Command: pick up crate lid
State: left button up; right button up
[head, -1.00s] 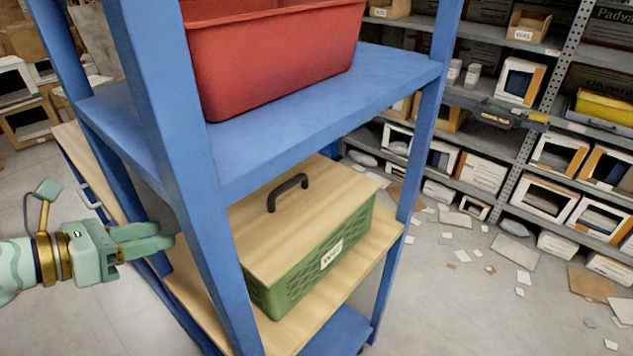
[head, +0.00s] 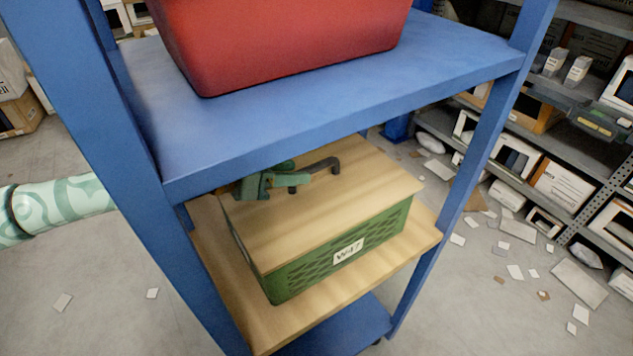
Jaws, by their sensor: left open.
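The crate lid (head: 345,205) is a flat pale wooden board with a dark arched handle (head: 322,165) on top. It lies on a green crate (head: 300,280) labelled W47, on the wooden middle shelf of a blue rack. My left gripper (head: 299,181) reaches in from the left, under the upper shelf and above the lid. It is open, with its fingers at the left end of the handle. I cannot tell whether the handle lies between the fingers. Part of the gripper's back and my forearm are hidden by the rack post and upper shelf. My right gripper is not in view.
A red bin (head: 290,45) stands on the blue upper shelf (head: 330,105), close above the gripper. A blue front post (head: 100,150) stands left of the crate. Grey racks with boxes are at the right; scraps litter the floor.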

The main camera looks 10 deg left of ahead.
aim_at(305, 168)
pick_arm(q)
jog(key=x, duration=0.6)
jog(key=shift+w+a+r+b, duration=0.1)
jog(key=shift+w+r+b, duration=0.1)
jog(key=shift+b, duration=0.1)
jog(key=shift+s, duration=0.1)
jog(key=shift+c, duration=0.6)
grip_shut()
